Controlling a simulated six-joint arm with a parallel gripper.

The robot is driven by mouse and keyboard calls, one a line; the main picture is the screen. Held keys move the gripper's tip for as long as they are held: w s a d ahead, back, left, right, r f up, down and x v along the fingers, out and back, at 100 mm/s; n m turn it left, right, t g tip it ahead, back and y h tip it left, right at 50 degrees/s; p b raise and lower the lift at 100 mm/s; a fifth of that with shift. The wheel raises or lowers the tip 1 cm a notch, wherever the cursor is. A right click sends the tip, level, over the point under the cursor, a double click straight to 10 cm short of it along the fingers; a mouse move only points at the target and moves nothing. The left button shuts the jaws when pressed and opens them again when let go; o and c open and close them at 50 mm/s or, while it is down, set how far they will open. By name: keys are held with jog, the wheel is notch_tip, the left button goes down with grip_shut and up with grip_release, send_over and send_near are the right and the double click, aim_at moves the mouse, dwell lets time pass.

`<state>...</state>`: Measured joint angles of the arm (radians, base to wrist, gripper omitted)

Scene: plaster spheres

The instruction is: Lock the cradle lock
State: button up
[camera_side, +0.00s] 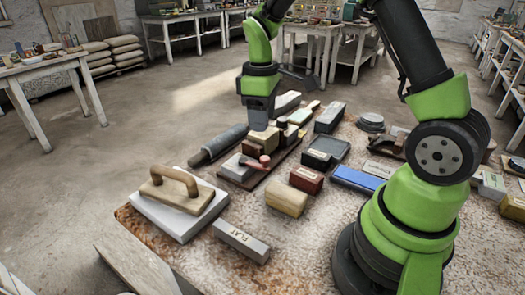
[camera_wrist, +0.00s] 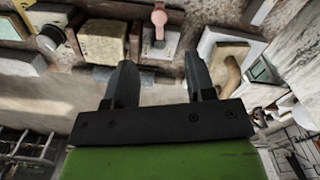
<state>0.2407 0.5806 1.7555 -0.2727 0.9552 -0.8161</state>
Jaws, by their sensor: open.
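A pinkish-red lever with a round head (camera_side: 264,159) sits by a grey block (camera_side: 238,168) on a dark wooden board; I take this to be the cradle lock. In the wrist view the pink lever (camera_wrist: 158,22) stands upright in the picture on a pale grey block (camera_wrist: 157,48), beyond my fingertips. My gripper (camera_wrist: 160,62) is open, its two dark fingers apart with nothing seen between them. In the side view my gripper (camera_side: 259,116) hangs behind the lever, over the board's far part; its fingertips are hard to make out there.
A tan block (camera_side: 264,138) stands close to the lever. A grey cylinder (camera_side: 218,144) lies to its left. A wooden-handled float (camera_side: 176,190) rests on a white slab at front left. Several blocks, including a dark red one (camera_side: 306,180) and a blue one (camera_side: 358,179), crowd the right.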

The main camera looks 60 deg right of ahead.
aim_at(265, 158)
jog(key=shift+s+d+f+m, duration=0.15)
jog(key=shift+s+f+m, duration=0.2)
jog(key=shift+f, duration=0.2)
notch_tip(265, 158, down, 9)
jog(key=shift+w+r, duration=0.1)
jog(key=shift+c, duration=0.4)
